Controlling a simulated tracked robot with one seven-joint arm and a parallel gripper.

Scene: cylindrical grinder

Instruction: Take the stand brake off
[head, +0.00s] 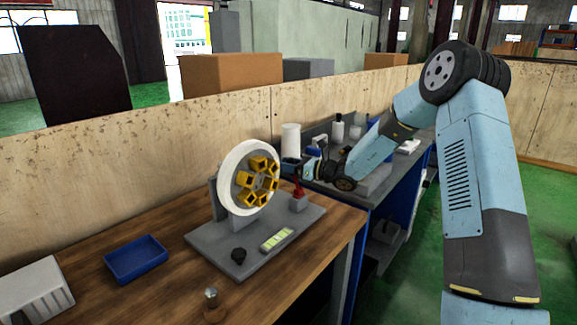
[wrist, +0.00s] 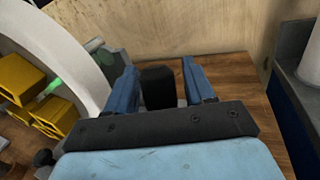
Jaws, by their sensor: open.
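The stand is a grey base plate (head: 215,240) on the wooden bench, carrying an upright white wheel (head: 229,170) with yellow pockets (head: 245,179). A red lever-like part (head: 299,190) stands on a small grey block at the plate's right; it looks like the brake. My gripper (head: 288,166) is just above it, close to the wheel's right edge. In the wrist view my gripper (wrist: 160,75) is open, with a black block-shaped piece (wrist: 158,88) between its blue fingers. I cannot tell whether the fingers touch it, or whether it is the lever's top.
The white wheel rim (wrist: 75,50) is close to the left finger in the wrist view. A level (head: 277,239) and a black knob (head: 238,254) are on the plate. A blue tray (head: 135,259) lies left. A wooden partition (head: 130,160) stands behind the bench.

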